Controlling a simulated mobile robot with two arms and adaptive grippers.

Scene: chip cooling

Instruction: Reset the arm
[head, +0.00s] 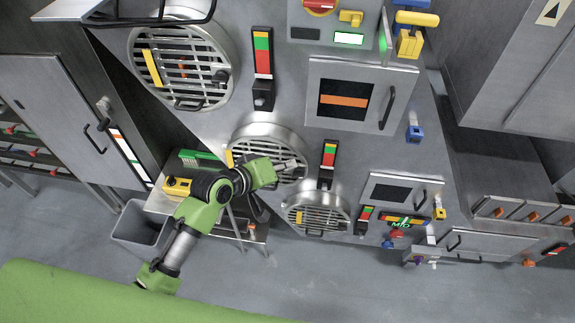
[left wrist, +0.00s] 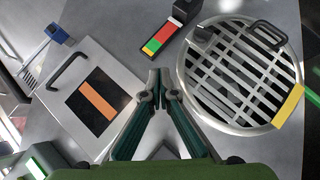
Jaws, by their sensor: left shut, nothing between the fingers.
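My left arm is green and grey and comes in from the lower left in the head view. Its gripper (head: 290,166) is in front of the middle round vent (head: 267,132) of the grey machine and partly covers it. In the left wrist view the two dark fingers meet at their tips (left wrist: 160,80), with nothing between them. The fingers point at bare grey panel between a slatted round vent (left wrist: 238,78) at right and a hatch with an orange strip (left wrist: 97,102) at left. My right gripper is in neither view.
The machine also carries a large vent (head: 181,68), a lower vent (head: 316,213) and a windowed hatch (head: 345,100). A grey bin (head: 139,228) and a low table with a yellow box (head: 177,187) stand near my left arm. Open floor (head: 400,285) lies lower right.

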